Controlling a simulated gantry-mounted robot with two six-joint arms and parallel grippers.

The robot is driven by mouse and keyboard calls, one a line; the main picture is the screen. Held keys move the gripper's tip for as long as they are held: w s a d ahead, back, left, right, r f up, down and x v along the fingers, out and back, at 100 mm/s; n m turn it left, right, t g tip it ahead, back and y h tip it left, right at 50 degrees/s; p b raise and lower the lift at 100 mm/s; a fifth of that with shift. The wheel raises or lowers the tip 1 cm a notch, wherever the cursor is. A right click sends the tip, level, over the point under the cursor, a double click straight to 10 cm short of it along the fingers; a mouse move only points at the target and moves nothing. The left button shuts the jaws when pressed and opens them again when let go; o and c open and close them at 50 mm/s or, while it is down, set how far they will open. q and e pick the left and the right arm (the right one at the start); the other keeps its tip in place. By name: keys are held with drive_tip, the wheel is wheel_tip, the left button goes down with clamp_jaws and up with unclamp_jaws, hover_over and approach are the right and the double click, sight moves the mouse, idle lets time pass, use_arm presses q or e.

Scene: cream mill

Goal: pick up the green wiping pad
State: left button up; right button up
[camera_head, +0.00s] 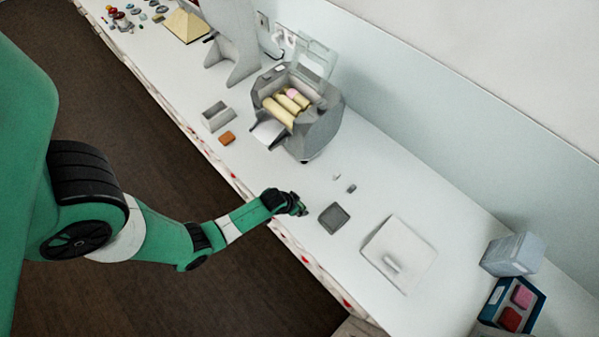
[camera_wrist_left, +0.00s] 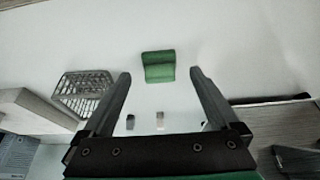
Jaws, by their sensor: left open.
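The green wiping pad (camera_wrist_left: 158,66) lies on the white counter in the left wrist view, ahead of my fingers and roughly centred between them. A raised ridge or fold runs across it. My left gripper (camera_wrist_left: 160,74) is open, with one finger on either side of the pad's line and nothing held. In the head view my left gripper (camera_head: 298,207) hangs over the counter's front edge zone, and the pad there is mostly hidden by it or too small to tell. My right gripper is not in view.
Two small pieces (camera_head: 351,188) lie behind.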

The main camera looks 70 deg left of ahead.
use_arm(q)
drive_tip(key=x, duration=0.2)
drive_tip(key=shift+w+f+b, duration=0.2)
drive_tip(key=shift+f+b, duration=0.15)
drive_tip(key=shift+b, duration=0.05)
clamp_jaws()
wheel_tip(320, 180, up, 9)
drive_tip(key=p, duration=0.6)
drive_tip(key=shift+p, duration=0.3)
drive_tip(key=shift+r+p, duration=0.6)
drive_tip(key=shift+r, duration=0.05)
drive_tip(key=shift+f, duration=0.1)
